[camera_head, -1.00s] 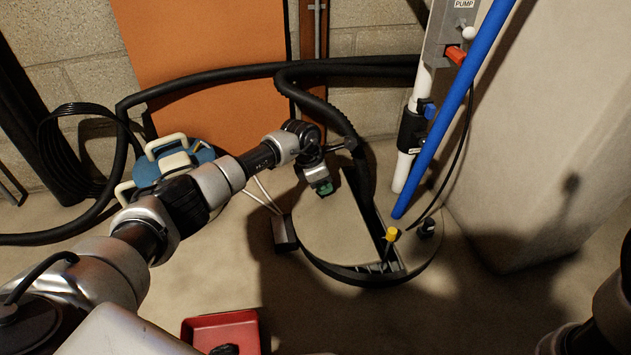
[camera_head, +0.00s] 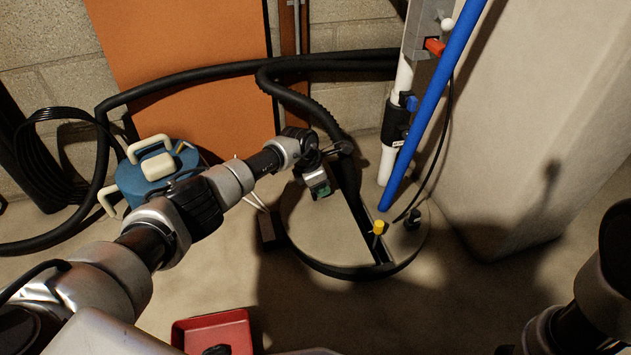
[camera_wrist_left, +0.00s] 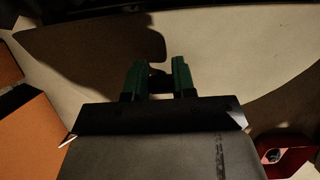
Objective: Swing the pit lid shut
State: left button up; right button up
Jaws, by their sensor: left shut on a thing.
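The pit lid (camera_head: 322,232) is a beige half-round panel on the left side of the round pit. It lies flat or nearly flat, with its straight edge along a dark gap; I cannot tell whether it is fully seated. My left gripper (camera_head: 320,191) is over the far part of the lid. In the left wrist view, its green fingers (camera_wrist_left: 158,80) are shut on a small dark piece, apparently the lid's handle (camera_wrist_left: 157,74), with the pale lid behind. The gripper body hides much of the grip. Only part of my right arm shows at lower right.
A blue pipe (camera_head: 434,105), a white pipe (camera_head: 387,165) and a yellow-capped fitting (camera_head: 378,228) stand at the pit's right. A black hose (camera_head: 200,75) runs behind. A blue canister (camera_head: 140,185) stands left, and a red tray (camera_head: 213,333) lies in front.

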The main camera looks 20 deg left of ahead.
pick_arm(q)
jog(key=shift+w+f, duration=0.1)
jog(key=shift+f, duration=0.1)
jog(key=shift+d+x, duration=0.2)
jog(key=shift+x, duration=1.1)
jog(key=o, duration=0.9)
jog(key=shift+w+r, duration=0.1)
jog(key=shift+r, duration=0.05)
jog(key=shift+c, duration=0.2)
